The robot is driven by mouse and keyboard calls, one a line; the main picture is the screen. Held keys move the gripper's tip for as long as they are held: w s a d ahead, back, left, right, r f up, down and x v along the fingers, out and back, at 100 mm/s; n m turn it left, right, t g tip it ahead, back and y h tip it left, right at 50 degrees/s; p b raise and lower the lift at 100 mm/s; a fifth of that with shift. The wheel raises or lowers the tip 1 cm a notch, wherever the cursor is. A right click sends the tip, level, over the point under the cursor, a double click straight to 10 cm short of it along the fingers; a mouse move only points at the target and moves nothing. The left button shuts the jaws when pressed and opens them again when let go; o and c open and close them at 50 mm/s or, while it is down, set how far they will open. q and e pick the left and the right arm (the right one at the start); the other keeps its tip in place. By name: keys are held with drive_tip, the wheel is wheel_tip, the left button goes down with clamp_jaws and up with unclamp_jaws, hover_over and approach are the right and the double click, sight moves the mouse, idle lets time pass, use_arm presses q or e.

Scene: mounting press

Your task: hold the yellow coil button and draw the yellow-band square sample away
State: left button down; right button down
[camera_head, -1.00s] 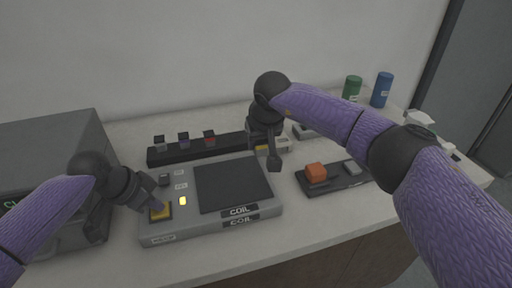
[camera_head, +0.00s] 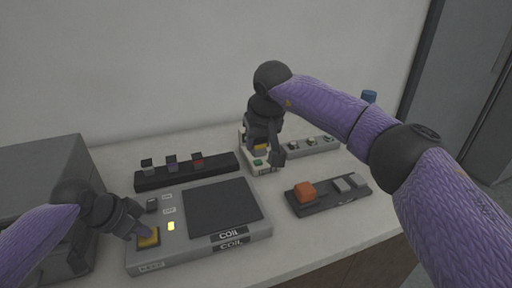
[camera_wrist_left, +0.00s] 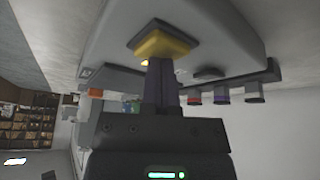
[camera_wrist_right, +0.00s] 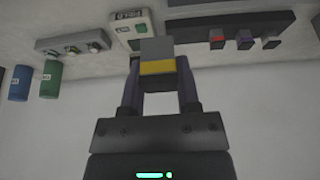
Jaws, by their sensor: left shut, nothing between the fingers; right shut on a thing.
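The yellow coil button (camera_head: 149,238) is on the front left of the grey coil unit (camera_head: 150,262). My left gripper (camera_head: 141,231) is shut and empty, its fingertips against the button; the left wrist view shows the fingers (camera_wrist_left: 160,66) meeting the yellow button (camera_wrist_left: 164,46). My right gripper (camera_head: 262,143) is shut on the yellow-band square sample (camera_head: 261,149), behind the dark plate (camera_head: 224,208). In the right wrist view the grey sample with its yellow band (camera_wrist_right: 157,68) sits between both fingers. Whether it touches anything below is unclear.
A small pale box with a green button (camera_head: 258,163) is close by the sample. A dark rack (camera_head: 187,174) with several samples is behind the unit. A dark tray (camera_head: 329,196) with an orange block (camera_head: 304,191) is right. A yellow lamp (camera_head: 171,226) is lit.

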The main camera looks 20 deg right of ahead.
wheel_tip(320, 180, up, 7)
drive_tip(key=d, duration=0.2)
drive_tip(key=shift+f, duration=0.15)
idle(0.5)
